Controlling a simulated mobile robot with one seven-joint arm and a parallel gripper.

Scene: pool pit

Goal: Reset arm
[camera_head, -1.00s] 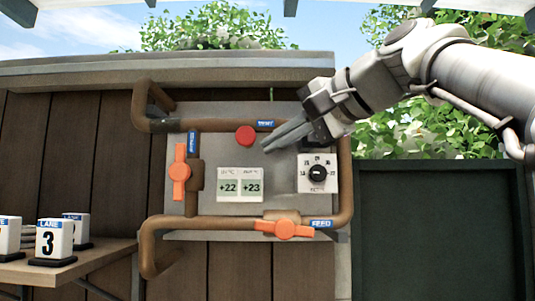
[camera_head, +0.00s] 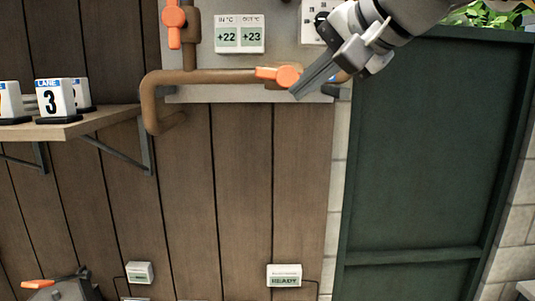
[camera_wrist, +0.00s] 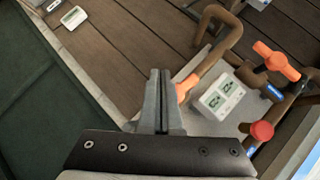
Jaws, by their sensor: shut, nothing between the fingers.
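My gripper (camera_head: 297,93) is shut and empty. In the head view it points down and left, in front of the lower right part of the pipe panel, and overlaps the right end of the orange feed valve handle (camera_head: 278,75). In the wrist view its two fingers (camera_wrist: 160,78) lie together, with the twin temperature display (camera_wrist: 220,97) to their right. I cannot tell whether the fingertips touch the pipe or valve. My arm comes in from the top right of the head view.
A shelf (camera_head: 80,126) with lane number blocks (camera_head: 52,98) juts out at the left. A dark green door-like panel (camera_head: 430,150) stands at the right. Small white boxes (camera_head: 284,275) sit low on the plank wall. A red button (camera_wrist: 262,130) shows in the wrist view.

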